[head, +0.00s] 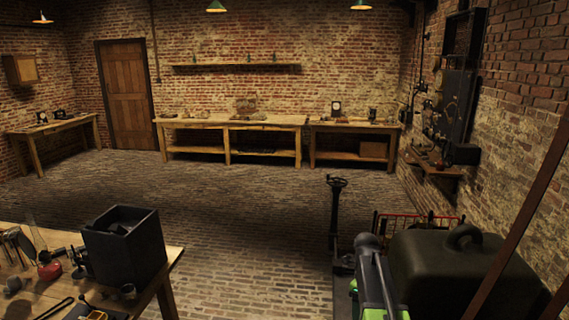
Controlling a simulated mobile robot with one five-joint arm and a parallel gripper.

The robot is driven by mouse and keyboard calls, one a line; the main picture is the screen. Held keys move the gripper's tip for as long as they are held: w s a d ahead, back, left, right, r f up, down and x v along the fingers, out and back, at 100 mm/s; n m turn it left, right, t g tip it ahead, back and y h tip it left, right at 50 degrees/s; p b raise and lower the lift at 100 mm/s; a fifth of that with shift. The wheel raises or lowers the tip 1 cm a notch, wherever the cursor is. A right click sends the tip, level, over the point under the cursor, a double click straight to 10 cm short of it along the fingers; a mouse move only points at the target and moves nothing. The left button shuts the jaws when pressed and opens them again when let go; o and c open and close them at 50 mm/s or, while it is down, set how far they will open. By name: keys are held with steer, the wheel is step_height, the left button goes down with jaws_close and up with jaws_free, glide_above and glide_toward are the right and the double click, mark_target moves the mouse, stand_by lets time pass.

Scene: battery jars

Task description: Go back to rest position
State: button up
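A grey and bright green arm-like part rises at the bottom, right of centre, beside a large dark rounded housing. I cannot make out any gripper fingers on it. My gripper is not in view, so whether it is open or holds something is hidden. A black open-topped square box (123,245) stands upright on the wooden table (165,271) at the lower left. No gripper is near it.
Small tools and a red item (50,270) lie on that table. A dark stand (336,220) and a red wire rack (415,223) are right of centre. Workbenches (232,124) line the back wall. The brick floor (240,215) in the middle is clear.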

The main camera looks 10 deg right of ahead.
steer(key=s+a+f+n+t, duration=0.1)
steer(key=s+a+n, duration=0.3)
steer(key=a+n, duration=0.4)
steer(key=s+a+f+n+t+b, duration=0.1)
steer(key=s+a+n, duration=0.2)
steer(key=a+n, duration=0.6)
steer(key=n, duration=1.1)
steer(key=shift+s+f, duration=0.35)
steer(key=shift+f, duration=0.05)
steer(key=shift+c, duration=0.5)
